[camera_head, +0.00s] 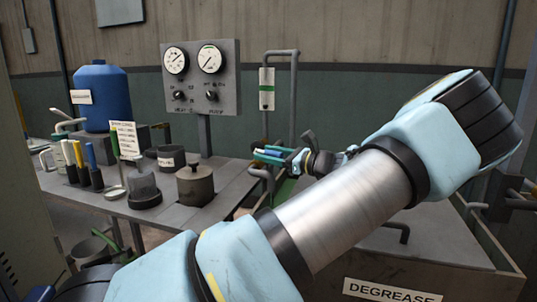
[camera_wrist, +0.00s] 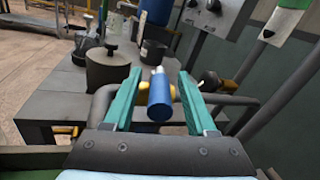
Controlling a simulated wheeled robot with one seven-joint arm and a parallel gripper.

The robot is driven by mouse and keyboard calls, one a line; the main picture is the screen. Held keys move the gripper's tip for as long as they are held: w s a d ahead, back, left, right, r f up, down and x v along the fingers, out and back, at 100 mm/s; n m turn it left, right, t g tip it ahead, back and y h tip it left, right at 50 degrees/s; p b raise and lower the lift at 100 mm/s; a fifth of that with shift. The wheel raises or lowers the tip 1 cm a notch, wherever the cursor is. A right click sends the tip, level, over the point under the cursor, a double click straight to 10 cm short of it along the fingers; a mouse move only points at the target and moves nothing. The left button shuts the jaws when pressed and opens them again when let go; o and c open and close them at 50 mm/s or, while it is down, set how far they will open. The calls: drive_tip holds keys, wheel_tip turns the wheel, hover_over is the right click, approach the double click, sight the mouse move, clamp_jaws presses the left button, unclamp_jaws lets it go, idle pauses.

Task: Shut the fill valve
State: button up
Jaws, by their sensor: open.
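The valve has a blue lever sleeve (camera_wrist: 160,100) with a pale metal tip, and brass-coloured parts show on both sides of it. A dark pipe runs behind it. My gripper (camera_wrist: 159,75) is open, with one teal finger on each side of the blue sleeve. I cannot tell whether either finger touches it. In the head view my gripper (camera_head: 268,154) is beside the upright pipe at the bench's right end, and a bit of blue shows between the fingers. The valve body is mostly hidden there by my gripper.
A sight tube with a green band (camera_head: 266,90) hangs on the pipe above. A gauge panel (camera_head: 226,75) stands behind the bench (camera_head: 232,185). A lidded pot (camera_head: 195,186) is left of my gripper. A tank labelled "DEGREASE" (camera_head: 390,291) lies below my arm.

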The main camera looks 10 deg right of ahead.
clamp_jaws()
idle(1.3)
